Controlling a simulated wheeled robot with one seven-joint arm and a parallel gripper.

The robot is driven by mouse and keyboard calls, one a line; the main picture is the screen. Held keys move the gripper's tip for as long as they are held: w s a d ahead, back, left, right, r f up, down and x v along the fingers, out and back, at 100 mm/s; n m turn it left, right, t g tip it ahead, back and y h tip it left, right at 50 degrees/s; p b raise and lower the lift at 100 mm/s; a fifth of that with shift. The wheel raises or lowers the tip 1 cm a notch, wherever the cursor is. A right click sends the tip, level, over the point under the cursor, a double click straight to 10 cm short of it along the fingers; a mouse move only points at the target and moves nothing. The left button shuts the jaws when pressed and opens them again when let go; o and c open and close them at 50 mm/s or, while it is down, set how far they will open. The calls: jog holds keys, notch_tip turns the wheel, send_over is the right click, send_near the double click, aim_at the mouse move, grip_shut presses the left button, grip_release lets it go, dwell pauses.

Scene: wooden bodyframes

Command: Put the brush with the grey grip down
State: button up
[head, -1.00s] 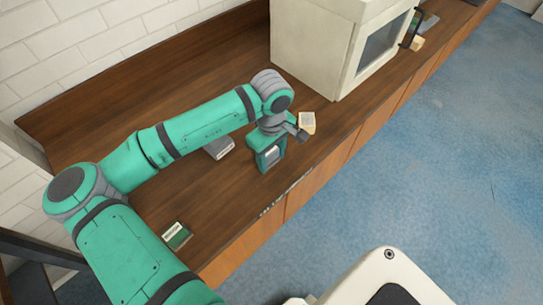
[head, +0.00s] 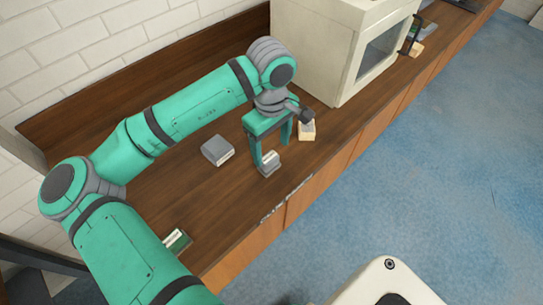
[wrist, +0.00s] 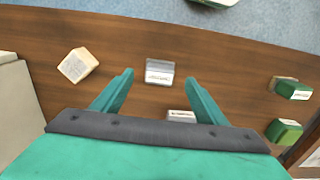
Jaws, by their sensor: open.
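The brush with the grey grip (head: 270,163) looks like a small grey block with a white label. It rests on the wooden counter near the front edge. My gripper (head: 273,155) is open above it, fingers pointing down, and seems clear of it. In the wrist view the brush (wrist: 159,76) shows between and just beyond the spread fingertips (wrist: 159,80), with a gap on both sides. A second grey block (head: 217,150) lies farther back; in the wrist view (wrist: 181,115) my gripper's palm partly hides it.
A beige block (head: 307,130) stands right of my gripper, before a large cream cabinet (head: 325,45). A green block (head: 177,241) lies at the left near my arm; two green ones (wrist: 291,89) (wrist: 285,131) show in the wrist view. Counter between them is bare.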

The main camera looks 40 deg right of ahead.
aim_at(272, 160)
jog(key=shift+r, duration=1.75)
